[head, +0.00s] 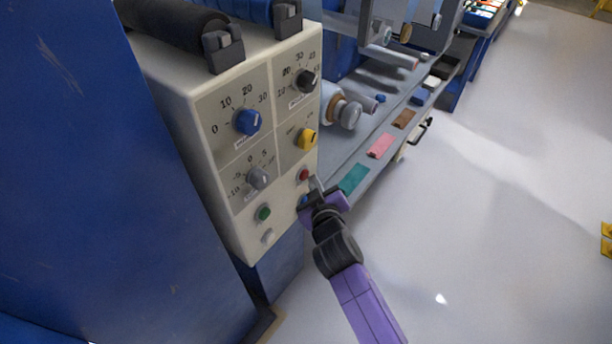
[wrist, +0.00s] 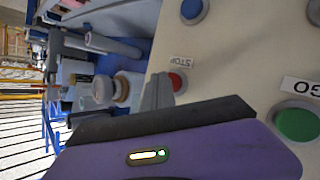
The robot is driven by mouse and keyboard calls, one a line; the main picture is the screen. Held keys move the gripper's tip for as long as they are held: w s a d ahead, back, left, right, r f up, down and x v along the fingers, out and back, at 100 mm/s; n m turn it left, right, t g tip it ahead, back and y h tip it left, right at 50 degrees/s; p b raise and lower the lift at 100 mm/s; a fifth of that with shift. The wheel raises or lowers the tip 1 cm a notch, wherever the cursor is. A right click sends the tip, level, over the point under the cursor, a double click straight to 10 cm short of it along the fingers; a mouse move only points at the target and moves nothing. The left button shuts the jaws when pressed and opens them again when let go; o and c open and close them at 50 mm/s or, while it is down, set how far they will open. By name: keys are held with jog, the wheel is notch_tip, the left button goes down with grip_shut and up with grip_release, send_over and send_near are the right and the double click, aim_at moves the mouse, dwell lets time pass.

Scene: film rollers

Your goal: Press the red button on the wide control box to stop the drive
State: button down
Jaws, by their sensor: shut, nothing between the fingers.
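In the wrist view the red button (wrist: 177,82) shows beside a STOP label, partly hidden behind my fingertips. My gripper (head: 317,186) is shut and empty, its tips at or very near the red button. I cannot tell if they touch it. The wrist view shows the closed fingers (wrist: 157,92) reaching toward the button.
A green button (head: 263,213) with a GO label is on the box's lower left. A blue button (head: 304,201) is close to my gripper. Knobs, including a blue one (head: 247,121) and a yellow one (head: 307,138), are above. Rollers stand behind; open floor lies to the right.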

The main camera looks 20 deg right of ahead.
jog(key=shift+w+a+b, duration=0.3)
jog(key=shift+w, duration=0.05)
dwell(0.7)
dwell(0.4)
jog(key=shift+s+d+p, duration=0.5)
jog(key=shift+s, duration=0.2)
jog(key=shift+s+d+p, duration=0.75)
jog(key=shift+s, duration=0.3)
jog(key=shift+s+d+p, duration=0.7)
jog(key=shift+s+d, duration=0.05)
jog(key=shift+s, duration=0.25)
